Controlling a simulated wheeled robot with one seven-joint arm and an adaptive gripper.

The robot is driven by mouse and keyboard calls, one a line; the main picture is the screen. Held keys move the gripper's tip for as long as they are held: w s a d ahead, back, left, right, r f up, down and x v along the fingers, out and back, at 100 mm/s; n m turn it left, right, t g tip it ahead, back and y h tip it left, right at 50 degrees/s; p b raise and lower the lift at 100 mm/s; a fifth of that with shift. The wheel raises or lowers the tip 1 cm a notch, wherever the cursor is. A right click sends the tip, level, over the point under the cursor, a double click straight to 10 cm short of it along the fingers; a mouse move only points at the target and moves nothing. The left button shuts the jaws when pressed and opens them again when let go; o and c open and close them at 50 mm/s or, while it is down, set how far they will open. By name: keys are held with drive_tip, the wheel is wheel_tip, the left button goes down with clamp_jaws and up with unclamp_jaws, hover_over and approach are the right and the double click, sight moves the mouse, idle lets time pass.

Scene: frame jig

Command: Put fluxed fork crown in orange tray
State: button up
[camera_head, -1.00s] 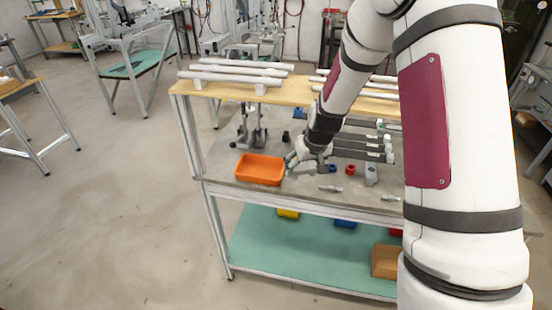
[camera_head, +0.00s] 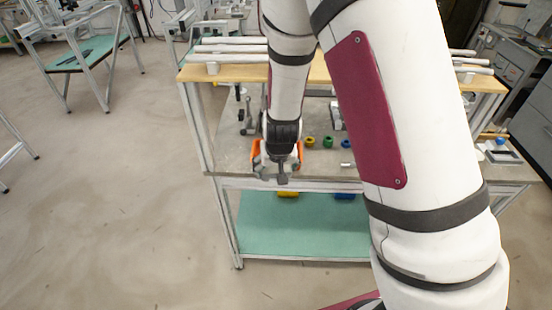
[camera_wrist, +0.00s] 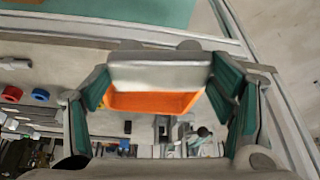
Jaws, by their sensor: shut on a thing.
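The fork crown (camera_wrist: 160,72) is a grey metal piece with a broad pale face, held between the teal-padded fingers of my gripper (camera_wrist: 165,92) in the wrist view. The orange tray (camera_wrist: 150,102) shows beyond it and is partly covered by it. In the head view my gripper (camera_head: 280,172) hangs at the bench's front edge, in front of the orange tray (camera_head: 256,150), hiding most of it. I cannot tell how high the crown is above the tray. Flux on the crown cannot be made out.
Blue and other coloured rings (camera_wrist: 40,94) lie on the grey benchtop to one side of the tray. A wooden upper shelf (camera_head: 225,72) with white tubes runs along the back. The teal lower shelf (camera_head: 300,225) is below, and open floor lies left.

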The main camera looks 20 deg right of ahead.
drive_tip(key=s+a+f+m, duration=0.1)
drive_tip(key=s+a+m, duration=0.1)
drive_tip(key=s+a, duration=0.35)
drive_tip(key=shift+h, duration=0.4)
drive_tip(key=w+d, duration=0.2)
drive_tip(key=w, duration=0.3)
drive_tip(key=w+d, duration=0.1)
drive_tip(key=w, duration=0.5)
drive_tip(key=w+d+b, duration=0.1)
drive_tip(key=w+d, duration=0.1)
drive_tip(key=w, duration=0.3)
drive_tip(key=shift+w+d+f, duration=0.1)
drive_tip(key=shift+w+d, duration=0.2)
drive_tip(key=shift+d, duration=0.05)
drive_tip(key=f, duration=0.3)
drive_tip(key=shift+s+f+p, duration=0.15)
drive_tip(key=shift+s+p, duration=0.1)
drive_tip(key=shift+p, duration=0.1)
drive_tip(key=shift+s+f, duration=0.1)
drive_tip(key=shift+f, duration=0.15)
drive_tip(key=shift+c, duration=1.1)
drive_tip(key=o, duration=1.5)
drive_tip(key=shift+f, duration=0.15)
drive_tip(key=shift+a, duration=0.1)
drive_tip(key=shift+r, duration=0.2)
